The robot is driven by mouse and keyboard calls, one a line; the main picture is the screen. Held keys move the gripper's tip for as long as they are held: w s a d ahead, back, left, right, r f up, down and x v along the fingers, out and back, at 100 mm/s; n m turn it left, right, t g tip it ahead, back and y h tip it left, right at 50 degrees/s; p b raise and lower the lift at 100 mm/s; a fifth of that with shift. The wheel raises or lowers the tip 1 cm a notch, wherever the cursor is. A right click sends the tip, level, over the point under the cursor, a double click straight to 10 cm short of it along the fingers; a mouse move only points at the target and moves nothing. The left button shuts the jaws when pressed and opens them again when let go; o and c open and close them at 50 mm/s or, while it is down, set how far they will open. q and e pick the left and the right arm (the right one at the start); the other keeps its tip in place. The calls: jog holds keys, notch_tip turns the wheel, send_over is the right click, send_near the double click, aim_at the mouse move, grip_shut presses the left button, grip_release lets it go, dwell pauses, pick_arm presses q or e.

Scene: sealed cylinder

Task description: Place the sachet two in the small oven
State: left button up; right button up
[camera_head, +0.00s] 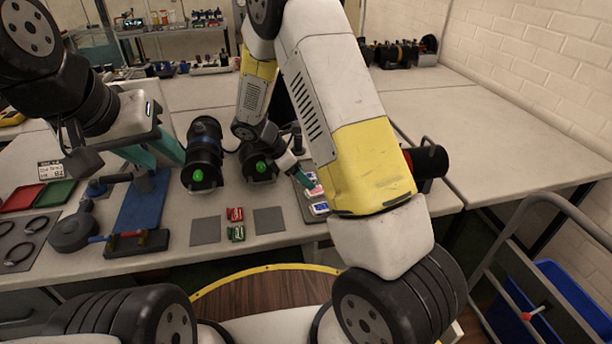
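Several small packs are in view, and I cannot tell which is sachet two. A red-and-white pack (316,191) and a blue-and-white pack (319,208) lie on a grey mat at the table's right, partly hidden by my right arm. A red pack (235,214) and a green pack (236,233) lie between two grey squares. My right gripper (311,186) points down at the red-and-white pack; its opening and any grip are unclear. My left gripper (159,153) hangs above the blue stand with its teal fingers apart, nothing visible between them. No thing is clearly recognisable as the small oven.
Two black cylinders with green lights, a left one (202,155) and a right one (259,168), stand behind the packs. A blue stand (144,203), a red tray (22,197) and a green tray (55,193) are at left. A blue bin (560,305) is at lower right.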

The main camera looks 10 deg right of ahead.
aim_at(314, 191)
jog(key=x, duration=0.6)
jog(key=shift+s+a+f, duration=0.15)
jog(key=shift+s+f, duration=0.1)
jog(key=shift+f, duration=0.25)
grip_shut()
